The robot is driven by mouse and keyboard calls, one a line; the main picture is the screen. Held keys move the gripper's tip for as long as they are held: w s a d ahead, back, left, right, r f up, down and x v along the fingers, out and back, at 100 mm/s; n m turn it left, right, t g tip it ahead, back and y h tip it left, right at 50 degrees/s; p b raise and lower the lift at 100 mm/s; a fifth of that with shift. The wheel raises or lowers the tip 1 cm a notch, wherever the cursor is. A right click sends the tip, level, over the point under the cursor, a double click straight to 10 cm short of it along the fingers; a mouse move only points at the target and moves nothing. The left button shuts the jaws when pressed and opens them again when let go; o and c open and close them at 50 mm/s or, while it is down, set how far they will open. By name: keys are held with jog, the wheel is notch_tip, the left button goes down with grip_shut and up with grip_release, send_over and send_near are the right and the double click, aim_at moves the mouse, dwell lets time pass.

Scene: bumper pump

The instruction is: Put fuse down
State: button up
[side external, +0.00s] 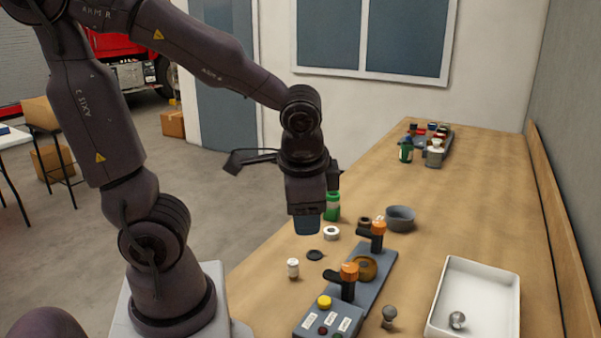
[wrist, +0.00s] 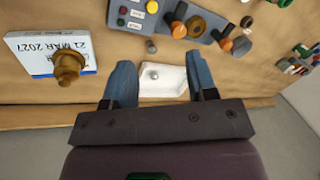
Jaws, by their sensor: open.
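My gripper (side external: 307,224) is raised above the bench in the side external view, to the left of the orange-handled fixture. In the wrist view my gripper (wrist: 160,84) has its two blue fingers wide apart, with nothing held between them. The small silver piece (side external: 457,320) lies in the white tray (side external: 437,325). In the wrist view the silver piece (wrist: 154,76) and the tray (wrist: 174,84) show between the fingers, well beyond them. No piece is clearly marked as the fuse, so I cannot tell which one it is.
A grey fixture (side external: 376,289) with orange-capped handles and buttons stands mid-bench. A small grey knob (side external: 389,317) is beside it. A white cylinder (side external: 293,268), rings, a green bottle (side external: 332,207) and a grey bowl (side external: 401,217) stand nearby. The right-hand bench beyond the tray is clear.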

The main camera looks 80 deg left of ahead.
jog(key=s+d+r+n+t+h, duration=0.1)
jog(key=d+r+n+t+h, duration=0.1)
jog(key=r, duration=0.5)
jog(key=shift+s+d+r+t+h, duration=0.3)
jog(key=shift+d+t+h, duration=0.25)
jog(key=shift+t, duration=0.65)
